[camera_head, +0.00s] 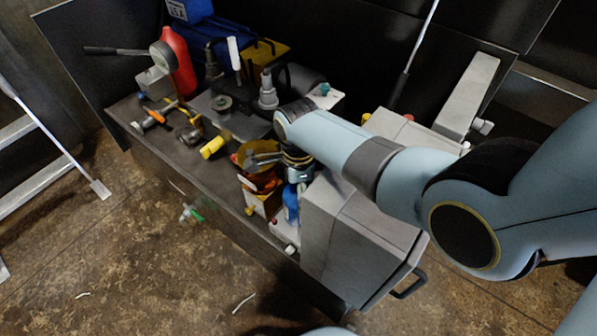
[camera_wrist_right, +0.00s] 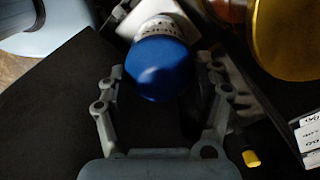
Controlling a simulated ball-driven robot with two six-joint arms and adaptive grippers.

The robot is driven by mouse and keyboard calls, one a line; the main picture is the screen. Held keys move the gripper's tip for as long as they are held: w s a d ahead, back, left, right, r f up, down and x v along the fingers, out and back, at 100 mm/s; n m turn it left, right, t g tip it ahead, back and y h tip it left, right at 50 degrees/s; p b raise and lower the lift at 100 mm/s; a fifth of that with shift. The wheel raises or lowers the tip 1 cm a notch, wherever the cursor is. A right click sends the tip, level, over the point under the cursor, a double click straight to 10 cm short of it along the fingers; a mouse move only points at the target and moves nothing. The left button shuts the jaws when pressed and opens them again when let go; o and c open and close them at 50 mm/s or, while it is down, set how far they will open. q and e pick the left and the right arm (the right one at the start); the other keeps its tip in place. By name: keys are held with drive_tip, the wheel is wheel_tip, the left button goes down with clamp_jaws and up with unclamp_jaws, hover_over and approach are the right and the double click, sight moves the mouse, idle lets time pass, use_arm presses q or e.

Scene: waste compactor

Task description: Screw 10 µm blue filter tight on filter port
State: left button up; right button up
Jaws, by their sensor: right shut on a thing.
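The blue filter (camera_wrist_right: 157,68) shows in the right wrist view as a rounded blue body with a white, printed collar (camera_wrist_right: 157,29) at its far end. My right gripper (camera_wrist_right: 160,75) has one finger on each side of the blue body and is shut on it. In the head view my right arm reaches in from the right, and the blue filter (camera_head: 291,204) shows below its wrist, beside a grey box. The filter port is hidden, so I cannot tell how the filter sits on it. My left gripper is not in view.
A grey box (camera_head: 350,235) stands close right of the filter on the dark bench (camera_head: 165,150). Left of it are a gold-topped can (camera_head: 252,150) and a yellow piece (camera_head: 212,147). A red bottle (camera_head: 180,62) and blue case (camera_head: 222,45) stand behind.

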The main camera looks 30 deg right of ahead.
drive_tip(key=shift+r+m, duration=0.15)
drive_tip(key=shift+m, duration=0.55)
drive_tip(key=m+p, duration=0.1)
drive_tip(key=m, duration=0.1)
drive_tip(key=shift+m, duration=0.9)
drive_tip(key=shift+m+p, duration=0.4)
drive_tip(key=shift+m, duration=0.8)
drive_tip(key=m, duration=0.2)
drive_tip(key=shift+m, duration=0.4)
